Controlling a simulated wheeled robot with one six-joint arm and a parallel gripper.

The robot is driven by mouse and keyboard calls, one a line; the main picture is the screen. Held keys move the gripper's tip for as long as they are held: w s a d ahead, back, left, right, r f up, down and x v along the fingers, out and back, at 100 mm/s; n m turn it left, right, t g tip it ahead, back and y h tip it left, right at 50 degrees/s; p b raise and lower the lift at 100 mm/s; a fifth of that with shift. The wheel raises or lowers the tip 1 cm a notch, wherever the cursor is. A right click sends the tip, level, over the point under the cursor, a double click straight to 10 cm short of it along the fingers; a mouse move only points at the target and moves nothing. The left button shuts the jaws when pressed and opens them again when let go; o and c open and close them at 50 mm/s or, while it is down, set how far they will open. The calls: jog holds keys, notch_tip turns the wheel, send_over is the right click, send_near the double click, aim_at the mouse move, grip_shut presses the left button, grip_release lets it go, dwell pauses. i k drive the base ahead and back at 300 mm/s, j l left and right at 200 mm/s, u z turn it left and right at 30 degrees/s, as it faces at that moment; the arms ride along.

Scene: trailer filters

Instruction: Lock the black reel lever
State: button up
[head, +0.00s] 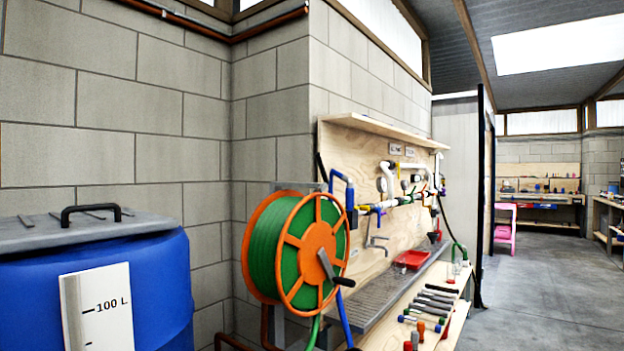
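A hose reel (298,250) with orange rims and a green hose stands in the middle of the head view, close to the block wall. A grey crank arm (325,264) crosses its hub and ends in a black handle (345,282) at the lower right. A slim black lever (321,167) sticks up above the reel, leaning slightly; its lower end is hidden behind the reel top. I cannot tell whether it is locked. My gripper is not in view.
A blue barrel (170,290) with a grey lid (50,236) stands at front left. Open concrete floor (540,300) lies at right.

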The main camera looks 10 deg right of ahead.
aim_at(322, 169)
jog(key=i+l+u, duration=0.35)
jog(key=l, duration=0.25)
jog(key=i+l+u, duration=0.2)
jog(key=i+l, duration=0.05)
jog(key=l, duration=0.05)
